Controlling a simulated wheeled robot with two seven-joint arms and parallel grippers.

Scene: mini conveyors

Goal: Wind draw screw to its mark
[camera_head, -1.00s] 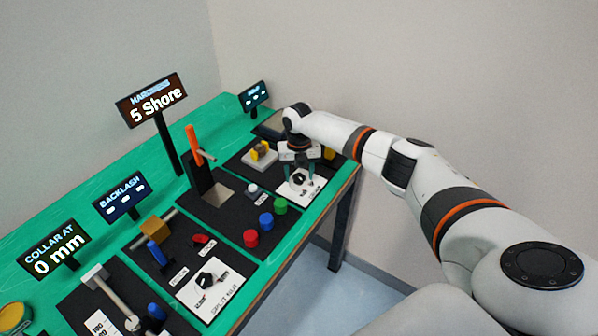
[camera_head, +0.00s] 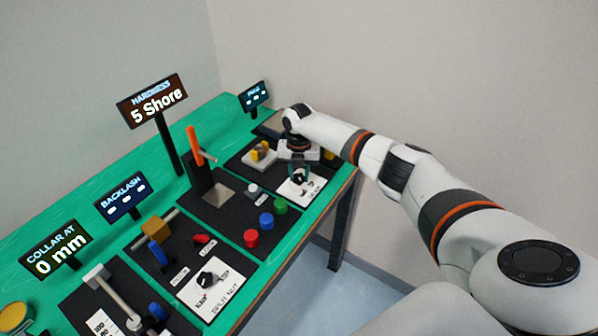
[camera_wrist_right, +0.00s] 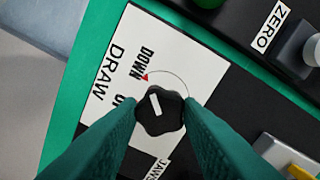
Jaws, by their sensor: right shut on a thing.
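The draw screw's black knob (camera_wrist_right: 160,111) sits on a white card (camera_wrist_right: 110,70) lettered DRAW and DOWN. A white stripe on the knob slants to the upper left, roughly toward a small red triangle mark (camera_wrist_right: 145,77) at a thin arc on the card. My right gripper (camera_wrist_right: 161,117) is shut on the knob, one green finger on each side. In the head view, my right gripper (camera_head: 301,172) reaches down over the same black knob (camera_head: 298,178) at the far end of the bench. My left gripper is not in view.
A grey cylinder (camera_wrist_right: 297,48) by a ZERO label and a grey block with a yellow part (camera_wrist_right: 285,155) are near the knob. On the green bench (camera_head: 110,180) stand an orange-handled press (camera_head: 196,150), coloured buttons (camera_head: 266,220), another knob (camera_head: 207,279) and several sign displays (camera_head: 152,101).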

